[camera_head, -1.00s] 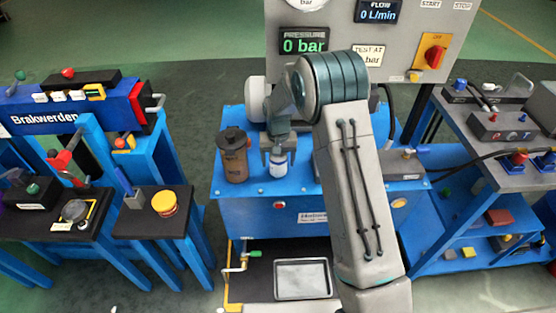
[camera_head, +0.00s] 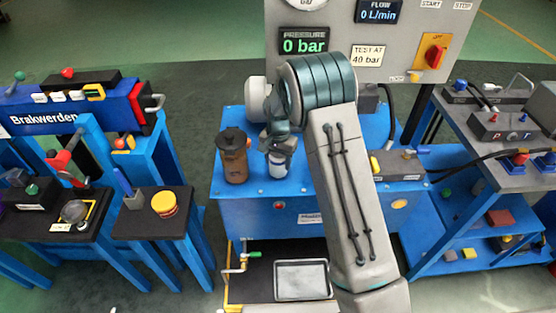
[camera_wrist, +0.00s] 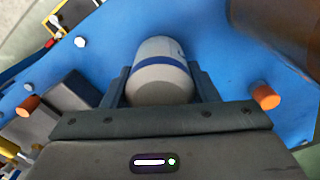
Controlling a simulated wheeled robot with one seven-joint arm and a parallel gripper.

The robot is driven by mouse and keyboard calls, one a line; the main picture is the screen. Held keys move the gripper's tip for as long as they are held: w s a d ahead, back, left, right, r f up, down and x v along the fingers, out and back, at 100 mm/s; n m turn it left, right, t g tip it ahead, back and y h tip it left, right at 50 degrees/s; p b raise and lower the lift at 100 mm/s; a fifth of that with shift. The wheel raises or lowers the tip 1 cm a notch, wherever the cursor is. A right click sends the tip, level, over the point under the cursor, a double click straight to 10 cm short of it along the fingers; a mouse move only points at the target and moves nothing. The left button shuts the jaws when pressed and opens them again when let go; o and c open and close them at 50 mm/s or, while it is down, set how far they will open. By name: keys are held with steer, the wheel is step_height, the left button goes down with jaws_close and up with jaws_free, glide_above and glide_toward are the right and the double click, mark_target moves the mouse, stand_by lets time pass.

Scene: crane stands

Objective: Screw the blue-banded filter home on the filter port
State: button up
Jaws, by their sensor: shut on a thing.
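The blue-banded filter (camera_head: 277,167) is a small pale cylinder standing on the blue bench top (camera_head: 330,178). In the wrist view the filter (camera_wrist: 160,72) is light grey with a dark blue band, and it sits between the two fingers. My gripper (camera_head: 277,152) is above the filter and shut on it; the wrist view also shows my gripper (camera_wrist: 160,88) with a finger on each side. The filter port is not visible; whether it lies beneath the filter I cannot tell.
A brown canister with a dark cap (camera_head: 232,155) stands close to the left of the filter. A control panel (camera_head: 385,40) reading 0 bar rises behind. A grey block with a yellow part (camera_head: 398,165) is at the right. A metal tray (camera_head: 301,279) lies low in front.

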steer(key=m, duration=0.5)
steer(key=shift+p, duration=0.3)
steer(key=shift+m+p, duration=0.35)
steer(key=shift+m, duration=0.75)
steer(key=m, duration=0.3)
steer(key=shift+p, duration=0.35)
steer(key=m+p, duration=0.1)
steer(key=m, duration=0.2)
steer(key=shift+r+p, duration=0.1)
steer(key=shift+p, duration=0.2)
steer(key=shift+m, duration=1.2)
